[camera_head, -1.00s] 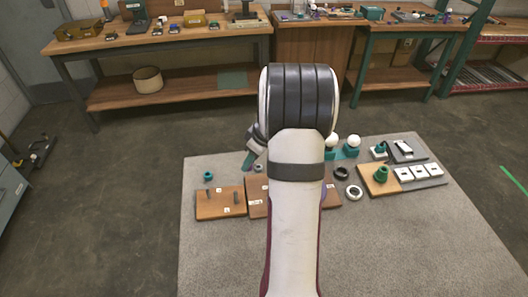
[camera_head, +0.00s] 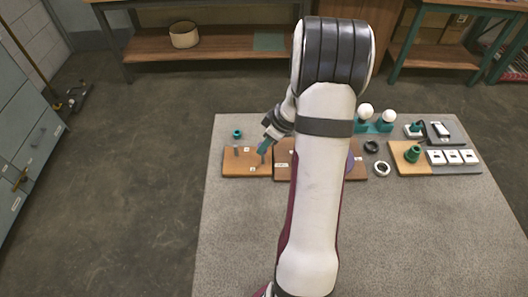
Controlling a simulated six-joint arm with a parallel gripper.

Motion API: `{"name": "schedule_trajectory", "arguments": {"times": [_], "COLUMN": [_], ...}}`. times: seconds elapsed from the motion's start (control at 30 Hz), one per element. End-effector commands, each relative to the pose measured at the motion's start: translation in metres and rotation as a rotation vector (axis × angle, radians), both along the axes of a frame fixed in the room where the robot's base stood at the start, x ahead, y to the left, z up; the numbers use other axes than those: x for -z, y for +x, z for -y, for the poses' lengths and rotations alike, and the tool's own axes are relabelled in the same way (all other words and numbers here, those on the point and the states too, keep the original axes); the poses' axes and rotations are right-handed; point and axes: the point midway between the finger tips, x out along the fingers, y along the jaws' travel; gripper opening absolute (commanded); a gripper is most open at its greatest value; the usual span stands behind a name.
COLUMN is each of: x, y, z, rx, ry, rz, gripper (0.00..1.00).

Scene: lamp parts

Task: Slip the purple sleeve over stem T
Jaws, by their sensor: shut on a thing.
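My gripper (camera_head: 264,147), with teal fingertips, points down at the right end of the left wooden board (camera_head: 240,169). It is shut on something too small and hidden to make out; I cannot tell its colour. Two short grey posts stand on this board, a left post (camera_head: 236,152) and a right post (camera_head: 262,158). The fingertips are just above or beside the right post; I cannot tell whether they touch it. Small white labels lie in front of the posts, too small to read, so I cannot tell which is stem T. A purple piece (camera_head: 350,162) shows partly behind my arm.
A middle wooden board (camera_head: 282,172) is largely hidden by my arm. A teal ring (camera_head: 237,133) lies behind the left board. The front mat is clear.

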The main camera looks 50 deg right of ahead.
Motion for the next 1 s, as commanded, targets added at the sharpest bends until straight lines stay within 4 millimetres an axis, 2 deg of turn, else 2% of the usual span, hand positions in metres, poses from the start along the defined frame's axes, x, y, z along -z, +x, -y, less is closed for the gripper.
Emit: {"name": "schedule_trajectory", "arguments": {"times": [0.47, 1.0], "x": [0.001, 0.032], "y": [0.0, 0.0], "z": [0.0, 0.0], "rx": [0.001, 0.0], "ry": [0.0, 0.002], "rz": [0.0, -0.001], "gripper": [0.0, 0.0]}}
